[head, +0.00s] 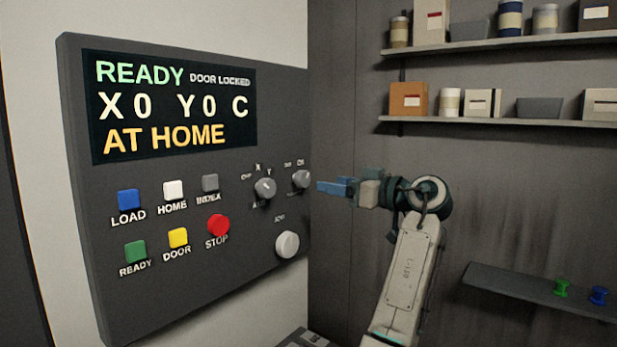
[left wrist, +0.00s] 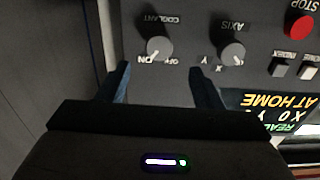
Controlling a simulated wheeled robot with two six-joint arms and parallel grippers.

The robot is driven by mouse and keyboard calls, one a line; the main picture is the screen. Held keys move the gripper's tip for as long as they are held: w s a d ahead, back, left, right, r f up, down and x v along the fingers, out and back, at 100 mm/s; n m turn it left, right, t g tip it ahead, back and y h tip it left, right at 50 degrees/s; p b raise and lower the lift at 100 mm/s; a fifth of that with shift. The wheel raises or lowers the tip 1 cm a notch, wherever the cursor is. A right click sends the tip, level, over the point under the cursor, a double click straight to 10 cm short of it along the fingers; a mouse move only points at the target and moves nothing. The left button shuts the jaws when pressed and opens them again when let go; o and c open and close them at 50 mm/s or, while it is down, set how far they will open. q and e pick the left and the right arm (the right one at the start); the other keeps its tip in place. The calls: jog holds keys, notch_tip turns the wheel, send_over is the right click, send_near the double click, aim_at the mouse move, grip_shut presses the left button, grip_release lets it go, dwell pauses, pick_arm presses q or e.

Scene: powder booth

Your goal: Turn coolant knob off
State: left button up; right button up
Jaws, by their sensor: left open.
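The coolant knob (head: 301,179) is a grey round knob at the right edge of the control panel. It also shows in the left wrist view (left wrist: 159,45), upside down, under the label COOLANT. Its white pointer mark appears turned to the ON side, with OFF beside it. My left gripper (head: 326,187) is open, with blue fingers pointing at the knob from the right. In the left wrist view the fingertips (left wrist: 159,72) are spread, and the knob lies between their lines, ahead of them. Nothing is between the fingers. My right gripper is out of view.
The axis knob (head: 265,188) sits close beside the coolant knob, with a jog knob (head: 287,244) below. The red STOP button (head: 217,226) and several coloured buttons are further left. The display (head: 175,105) reads READY, DOOR LOCKED, AT HOME. Shelves (head: 500,123) hold boxes behind.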

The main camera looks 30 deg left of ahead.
aim_at(306, 180)
pick_arm(q)
jog(key=a+p, duration=0.1)
jog(key=a, duration=0.2)
jog(key=a+p, duration=0.1)
jog(key=a, duration=0.1)
jog(key=a+p, duration=0.1)
jog(key=a, duration=0.2)
jog(key=shift+w+a, duration=0.3)
jog(key=shift+w, duration=0.1)
jog(key=c, duration=1)
jog(key=shift+f, duration=0.1)
